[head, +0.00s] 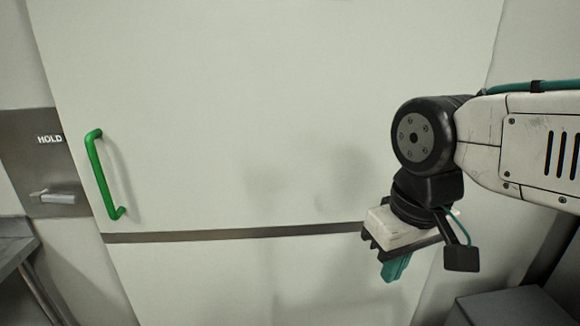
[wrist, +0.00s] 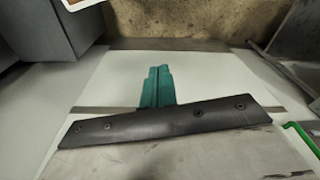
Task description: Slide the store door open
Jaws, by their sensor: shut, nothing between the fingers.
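The store door (head: 230,120) is a large pale panel with a grey horizontal strip across its lower part. It fills most of the head view and looks shut. A green bar handle (head: 99,175) stands upright near its left edge. The handle also shows at the right edge of the wrist view (wrist: 300,136). My gripper (head: 394,268) is at the lower right in front of the door, well to the right of the handle and apart from it. Its teal fingers (wrist: 157,86) are together and point downward, with nothing between them.
A metal plate marked HOLD (head: 48,150) with a small lever (head: 54,197) is on the wall left of the door. A metal table (head: 14,246) stands at the lower left, and a dark grey box (head: 510,308) at the lower right. Space before the door between gripper and handle is clear.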

